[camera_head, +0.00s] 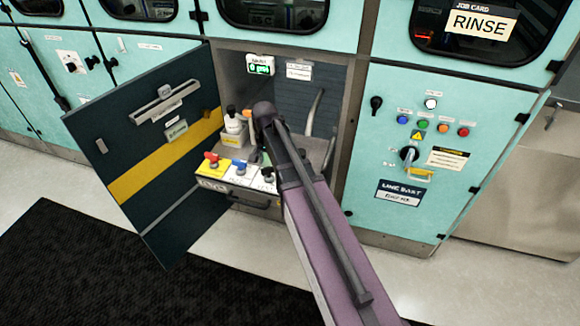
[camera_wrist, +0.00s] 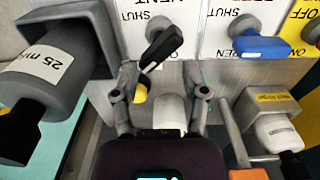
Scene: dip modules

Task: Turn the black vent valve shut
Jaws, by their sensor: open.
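The black vent valve (camera_wrist: 162,45) is in the upper middle of the wrist view, its lever slanting across a white label with upside-down lettering that includes SHUT. In the head view the black valve (camera_head: 268,174) shows small on the panel, beside my arm. My gripper (camera_wrist: 161,80) is open, its two fingers apart on either side of the lever's lower end. I cannot tell whether either finger touches it. A small yellow piece shows below the lever near the left finger. In the head view my arm hides the fingertips.
A blue valve (camera_wrist: 258,38) is to the right of the black one; a red valve (camera_head: 211,158) is at the panel's left. A grey 25 ml container (camera_wrist: 75,65) and a boxed white bottle (camera_wrist: 278,132) flank my gripper. The open cabinet door (camera_head: 150,145) stands left.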

